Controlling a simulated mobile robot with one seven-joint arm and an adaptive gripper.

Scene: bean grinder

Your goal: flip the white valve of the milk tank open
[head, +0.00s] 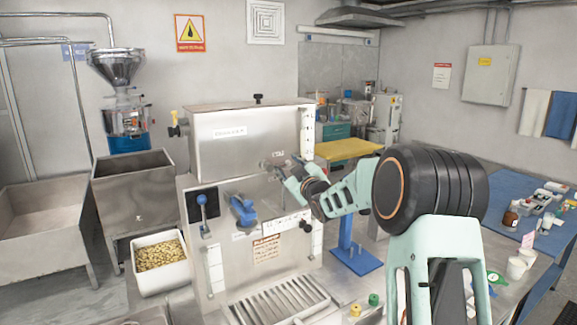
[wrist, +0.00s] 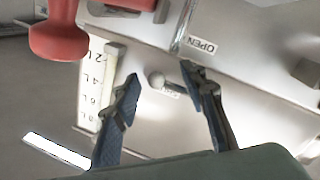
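The milk tank appears to be the steel box (head: 225,150) on top of the machine in the head view. My gripper (head: 278,170) is at the lower right of its front face. In the wrist view my gripper (wrist: 161,78) is open, with one dark blue finger on either side of a small whitish ball knob (wrist: 157,80) on a short stem, likely the white valve. Contact between fingers and knob cannot be told. An OPEN label (wrist: 203,45) sits beside the right fingertip. Another label is partly hidden behind the knob. The valve is not clear in the head view.
A litre scale (wrist: 98,85) and a red handle (wrist: 60,30) are left of the fingers in the wrist view. Below the tank, the head view shows blue levers (head: 243,210) and a drip grate (head: 280,303). A yellow-handled valve (head: 174,120) is at the tank's left.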

